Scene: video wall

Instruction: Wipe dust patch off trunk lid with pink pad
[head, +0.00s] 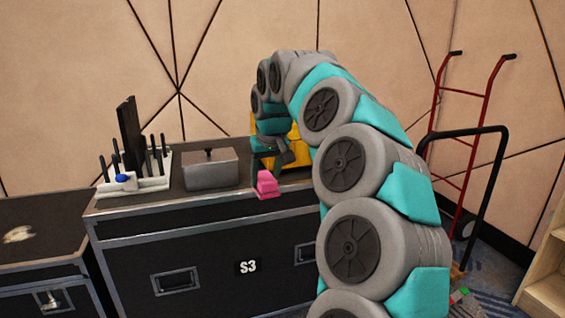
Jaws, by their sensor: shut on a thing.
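The pink pad (267,185) is at the front right of the tall black trunk's top, just below the end of my arm. My gripper (271,167) is shut on the pad's upper part; its fingers are small and partly shaded in this view. Whether the pad touches the trunk top I cannot tell. A pale dust patch (18,235) lies on the dark lid of the lower trunk (55,213) at the far left, well apart from the pad.
On the tall trunk (215,262), marked S3, stand a grey lidded box (210,170) and a white rack (150,184) with upright dark tools. A yellow thing (296,134) is partly behind my arm. A red hand truck (479,120) stands at right. The low lid looks otherwise clear.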

